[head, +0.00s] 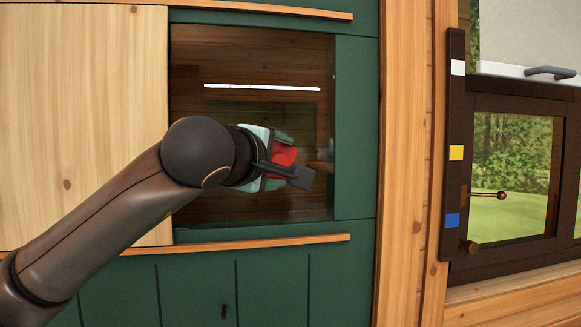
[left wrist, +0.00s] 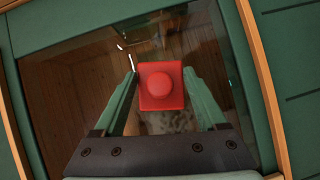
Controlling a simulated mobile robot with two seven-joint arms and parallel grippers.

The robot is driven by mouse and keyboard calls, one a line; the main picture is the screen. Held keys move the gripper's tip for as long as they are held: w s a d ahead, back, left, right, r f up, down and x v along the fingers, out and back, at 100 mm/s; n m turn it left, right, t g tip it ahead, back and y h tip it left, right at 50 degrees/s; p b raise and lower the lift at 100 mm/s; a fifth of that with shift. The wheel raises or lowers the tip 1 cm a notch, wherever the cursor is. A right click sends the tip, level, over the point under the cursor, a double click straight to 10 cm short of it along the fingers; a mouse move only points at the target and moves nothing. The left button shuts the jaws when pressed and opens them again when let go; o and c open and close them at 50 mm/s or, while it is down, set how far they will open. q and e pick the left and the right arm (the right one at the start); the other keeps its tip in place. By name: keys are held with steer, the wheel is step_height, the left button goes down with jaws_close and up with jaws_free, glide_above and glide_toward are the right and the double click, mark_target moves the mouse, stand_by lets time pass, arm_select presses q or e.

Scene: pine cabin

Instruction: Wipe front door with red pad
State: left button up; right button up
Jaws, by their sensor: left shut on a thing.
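The front door (head: 355,130) is dark green with a large glass pane, in the middle of the head view. The pane also fills much of the left wrist view (left wrist: 80,80). My left gripper (head: 283,163) is in front of the lower right part of the pane. It is shut on the red pad (head: 284,153), a red square block with a round knob, which shows between the two green fingers in the left wrist view (left wrist: 161,86). I cannot tell whether the pad touches the glass. My right gripper is not in view.
A pale wooden panel (head: 80,110) covers the left side, between an upper rail and a lower rail (head: 240,244). A wooden post (head: 400,160) stands right of the door. Further right is a dark-framed window (head: 515,170) beside a strip with coloured squares (head: 456,110).

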arm_select(q)
steer(key=shift+s+a+b, duration=1.5)
steer(key=shift+s+a, duration=0.05)
steer(key=shift+a, duration=4)
steer(key=shift+w+d+r+p, duration=0.45)
steer(key=shift+d+p, duration=0.25)
steer(key=shift+d, duration=1.05)
steer(key=shift+w+d+r+p, duration=0.35)
steer(key=shift+w+d+p, duration=0.3)
steer(key=shift+d, duration=1.15)
steer(key=shift+w+d+r+p, duration=0.45)
steer(key=shift+d+p, duration=0.25)
steer(key=shift+d, duration=1.05)
steer(key=shift+w+d+f, duration=0.1)
steer(key=shift+d, duration=0.2)
steer(key=shift+w+d+p, duration=0.25)
steer(key=shift+d, duration=0.65)
steer(key=shift+w+d+p, duration=0.2)
steer(key=shift+w+d, duration=0.05)
steer(key=shift+d, duration=0.65)
